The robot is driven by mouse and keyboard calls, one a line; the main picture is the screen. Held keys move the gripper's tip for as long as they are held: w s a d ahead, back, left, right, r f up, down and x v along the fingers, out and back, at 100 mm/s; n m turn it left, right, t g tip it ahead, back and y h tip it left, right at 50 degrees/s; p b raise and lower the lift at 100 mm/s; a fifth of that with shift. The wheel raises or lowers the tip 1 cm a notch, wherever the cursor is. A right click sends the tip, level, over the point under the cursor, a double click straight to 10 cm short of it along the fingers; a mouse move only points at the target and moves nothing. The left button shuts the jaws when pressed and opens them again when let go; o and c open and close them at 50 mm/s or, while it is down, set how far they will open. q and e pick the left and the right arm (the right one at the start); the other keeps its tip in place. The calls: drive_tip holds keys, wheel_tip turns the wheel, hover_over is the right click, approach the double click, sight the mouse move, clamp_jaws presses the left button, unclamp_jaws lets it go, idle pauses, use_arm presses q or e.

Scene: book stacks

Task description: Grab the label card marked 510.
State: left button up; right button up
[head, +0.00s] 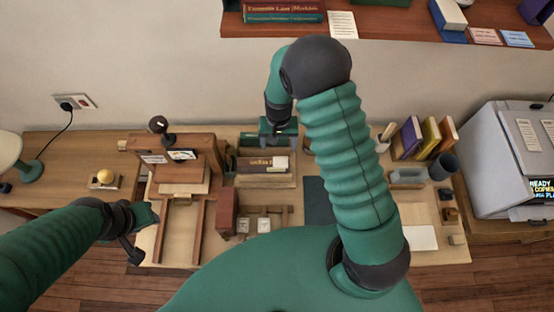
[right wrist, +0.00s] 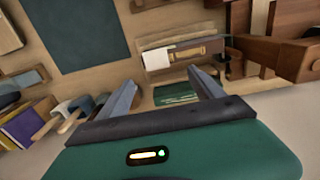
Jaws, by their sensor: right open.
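No number 510 can be read on any card in these frames. Two small pale cards (head: 243,225) (head: 264,225) sit in wooden holders near the table's front middle. A white slip (right wrist: 158,60) lies on the brown book (right wrist: 196,50) in the wooden rack (right wrist: 160,43); the slip also shows in the head view (head: 281,163). My right gripper (head: 279,138) is above the back of the table, behind the rack; in the right wrist view its jaws (right wrist: 164,88) are open, with a green book-like item (right wrist: 175,93) between and beyond them. My left gripper (head: 143,228) hangs at the table's front left.
A wooden press-like stand (head: 180,155) is left of the rack. A dark mat (head: 318,200) lies right of it. Upright books (head: 428,136), a dark cup (head: 443,167) and a grey machine (head: 505,150) stand at right. A shelf (head: 390,22) overhangs the back.

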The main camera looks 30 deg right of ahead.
hover_over(280, 160)
drive_tip(key=f, duration=0.5)
drive_tip(key=shift+w+a+p, duration=0.15)
drive_tip(key=shift+w+p, duration=0.05)
drive_tip(key=shift+p, duration=0.15)
drive_tip(key=shift+f+p, duration=0.3)
drive_tip(key=f+p, duration=0.1)
drive_tip(key=f, duration=0.1)
drive_tip(key=f+p, duration=0.1)
drive_tip(key=shift+s+f, duration=0.2)
drive_tip(key=shift+f, duration=0.5)
drive_tip(key=shift+w+d+f, duration=0.1)
drive_tip(key=shift+d+f, duration=0.05)
drive_tip(key=shift+d, duration=0.05)
drive_tip(key=c, duration=1.5)
drive_tip(key=shift+c, duration=0.2)
